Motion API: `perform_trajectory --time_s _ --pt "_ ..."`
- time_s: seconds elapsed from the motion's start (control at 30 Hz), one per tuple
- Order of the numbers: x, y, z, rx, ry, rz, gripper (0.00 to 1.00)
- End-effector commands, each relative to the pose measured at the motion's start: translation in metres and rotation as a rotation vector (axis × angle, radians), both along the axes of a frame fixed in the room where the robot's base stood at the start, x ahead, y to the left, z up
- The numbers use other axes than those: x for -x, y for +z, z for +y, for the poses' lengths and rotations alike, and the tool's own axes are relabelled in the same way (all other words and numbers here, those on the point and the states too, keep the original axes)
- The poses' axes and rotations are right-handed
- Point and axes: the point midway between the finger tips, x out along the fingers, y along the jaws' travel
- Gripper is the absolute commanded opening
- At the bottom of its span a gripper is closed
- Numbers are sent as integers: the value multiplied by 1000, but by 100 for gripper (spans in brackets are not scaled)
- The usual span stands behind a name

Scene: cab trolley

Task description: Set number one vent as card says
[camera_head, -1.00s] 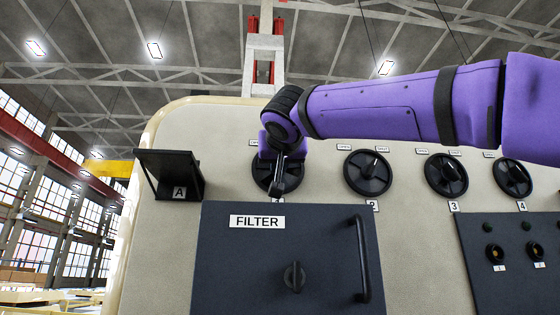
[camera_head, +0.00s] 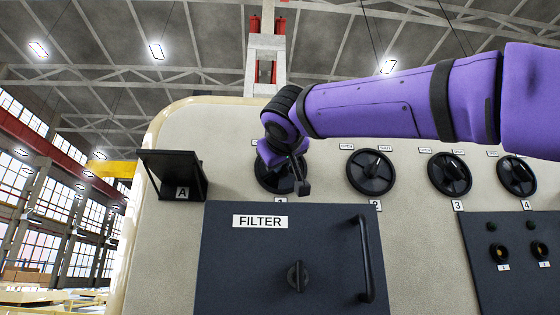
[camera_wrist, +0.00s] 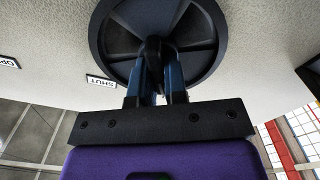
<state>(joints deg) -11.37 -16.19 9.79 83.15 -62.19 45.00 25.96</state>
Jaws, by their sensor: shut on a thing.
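The number one vent (camera_head: 274,178) is a round black dial on the cream panel, above the filter door, and my wrist partly hides it in the head view. In the wrist view the same vent (camera_wrist: 192,30) fills the top. My gripper (camera_wrist: 157,85) has its two blue fingers closed on the vent's dark central knob (camera_wrist: 153,48). A label reading SHUT (camera_wrist: 101,81) and part of a second label (camera_wrist: 8,61) show left of the dial there. The black holder marked A (camera_head: 170,172) stands left of the vent; no card text is readable.
Vents two (camera_head: 371,173), three (camera_head: 450,175) and four (camera_head: 517,176) run to the right. Below is the dark FILTER door (camera_head: 230,265) with a protruding handle (camera_head: 364,260) and a knob (camera_head: 297,277). A button panel (camera_head: 480,265) is at lower right.

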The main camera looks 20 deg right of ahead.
Motion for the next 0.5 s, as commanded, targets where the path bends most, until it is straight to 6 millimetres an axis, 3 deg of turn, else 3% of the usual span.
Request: perform_trajectory --time_s 0.27,0.3,0.4,0.5 --pt "0 0 0 3 1 0 0" --pt "0 0 0 3 1 0 18" --pt "0 0 0 3 1 0 38" --pt "0 0 0 2 0 1 38"
